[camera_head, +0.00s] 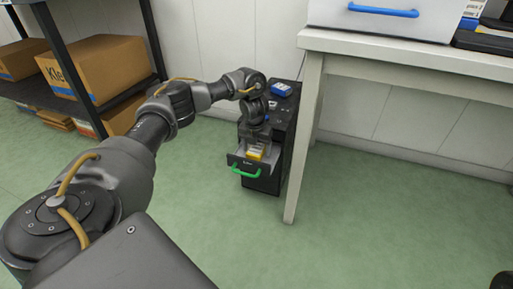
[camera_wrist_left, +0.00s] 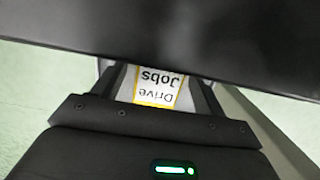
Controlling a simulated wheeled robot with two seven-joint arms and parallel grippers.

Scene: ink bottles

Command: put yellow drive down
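The yellow drive (camera_head: 254,154) is at the open drawer (camera_head: 236,159) of a small black cabinet (camera_head: 284,118). In the left wrist view its white label with a yellow border (camera_wrist_left: 157,88) reads "Drive Jobs" upside down. My left gripper (camera_head: 257,146) points down into the drawer, right at the drive. Its fingers appear to be on either side of the drive, but I cannot tell whether they grip it. Dark parts hide much of the drive and the fingertips in the wrist view. My right gripper is not in view.
A blue item (camera_head: 282,89) lies on the cabinet top. A white table (camera_head: 400,55) stands close on the right, its leg (camera_head: 305,140) beside the cabinet. A shelf with cardboard boxes (camera_head: 95,66) is at left. The green floor in front is clear.

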